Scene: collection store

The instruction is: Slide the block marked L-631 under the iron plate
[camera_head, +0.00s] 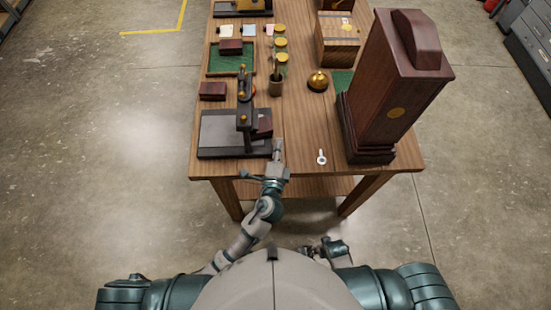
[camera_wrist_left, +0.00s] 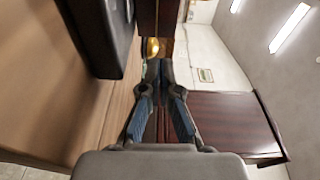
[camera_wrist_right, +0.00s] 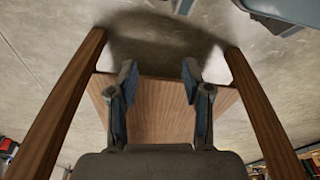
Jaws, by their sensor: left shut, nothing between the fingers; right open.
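A dark iron press with a flat plate (camera_head: 222,132) and an upright screw column stands at the table's front left. A dark red block (camera_head: 264,125) is at the right side of its column, partly hidden by it; whether it is under the plate I cannot tell. Other dark red blocks sit behind the press (camera_head: 212,91) and on a green-lined tray (camera_head: 231,46). No marking is readable on any block. My left gripper (camera_head: 277,147) is shut and empty, just right of the press's front corner; it shows in the left wrist view (camera_wrist_left: 160,68). My right gripper (camera_wrist_right: 158,75) is open and empty, low before the table.
A tall dark wooden case (camera_head: 397,90) stands at the table's right. A brass bell (camera_head: 318,81), a dark cup (camera_head: 276,86), a wooden box (camera_head: 337,40) and a small white key-like piece (camera_head: 321,157) are on the table (camera_head: 300,130). The front middle is mostly clear.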

